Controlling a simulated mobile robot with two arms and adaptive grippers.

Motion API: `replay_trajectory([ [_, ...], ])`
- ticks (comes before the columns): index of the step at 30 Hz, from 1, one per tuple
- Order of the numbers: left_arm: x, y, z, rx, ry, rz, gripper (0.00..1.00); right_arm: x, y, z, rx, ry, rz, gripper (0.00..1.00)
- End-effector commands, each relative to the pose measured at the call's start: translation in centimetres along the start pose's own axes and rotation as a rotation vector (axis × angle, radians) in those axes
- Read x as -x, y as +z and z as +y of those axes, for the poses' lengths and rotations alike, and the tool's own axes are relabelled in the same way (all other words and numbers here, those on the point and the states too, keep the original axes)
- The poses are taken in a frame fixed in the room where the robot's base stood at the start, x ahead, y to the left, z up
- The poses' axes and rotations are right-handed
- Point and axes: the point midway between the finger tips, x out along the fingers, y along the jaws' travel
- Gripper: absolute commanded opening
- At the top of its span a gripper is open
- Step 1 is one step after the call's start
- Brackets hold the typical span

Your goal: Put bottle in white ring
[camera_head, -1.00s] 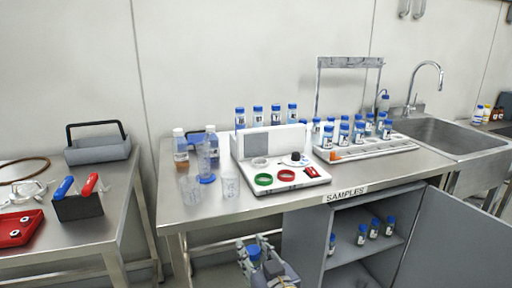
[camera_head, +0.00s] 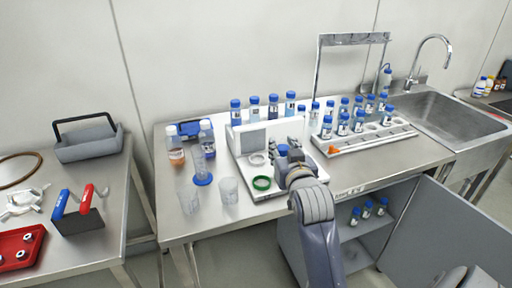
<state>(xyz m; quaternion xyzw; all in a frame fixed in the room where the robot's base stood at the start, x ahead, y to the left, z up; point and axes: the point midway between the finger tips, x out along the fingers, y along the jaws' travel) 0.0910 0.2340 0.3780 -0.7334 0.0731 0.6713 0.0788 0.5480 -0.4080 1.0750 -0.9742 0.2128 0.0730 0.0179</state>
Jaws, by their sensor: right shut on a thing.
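My right gripper (camera_head: 289,158) is shut on a bottle with a blue cap (camera_head: 282,149). It holds the bottle over the right part of the white device (camera_head: 243,141), and the arm hides most of the bottle. The white ring (camera_head: 257,160) is on the device's top, just left of the gripper. The green ring (camera_head: 261,183) is nearer the front edge. The red ring is hidden behind my gripper and arm. I cannot tell whether the bottle touches the device.
Several blue-capped bottles stand behind the device, and more stand in a rack (camera_head: 367,139) to the right. Clear beakers (camera_head: 229,190) and bottles (camera_head: 175,146) stand to the left. A sink (camera_head: 440,113) is at the right. The cabinet door (camera_head: 425,235) below hangs open.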

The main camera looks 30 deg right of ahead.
Motion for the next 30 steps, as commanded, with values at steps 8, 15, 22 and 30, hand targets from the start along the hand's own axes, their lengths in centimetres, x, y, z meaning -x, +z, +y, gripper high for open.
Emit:
replay_trajectory([
  [8, 0.9, 0.2, 0.0, 0.0, 0.0, -0.002, 0.4, -4.8, -0.6, -1.4, -0.001, 0.001, 0.001, 0.0],
  [15, 1.7, 0.1, 0.0, 0.0, 0.0, -0.002, 0.4, -9.8, -0.8, -2.9, -0.001, 0.001, 0.001, 0.0],
  [22, 2.2, 0.0, 0.0, 0.0, 0.0, -0.002, 0.4, -13.7, -1.0, -4.0, 0.0, 0.002, 0.002, 0.0],
  [30, 2.5, 0.0, 0.0, -0.001, 0.0, -0.002, 0.4, -15.3, -0.3, -4.5, 0.0, 0.001, -0.001, 0.0],
])
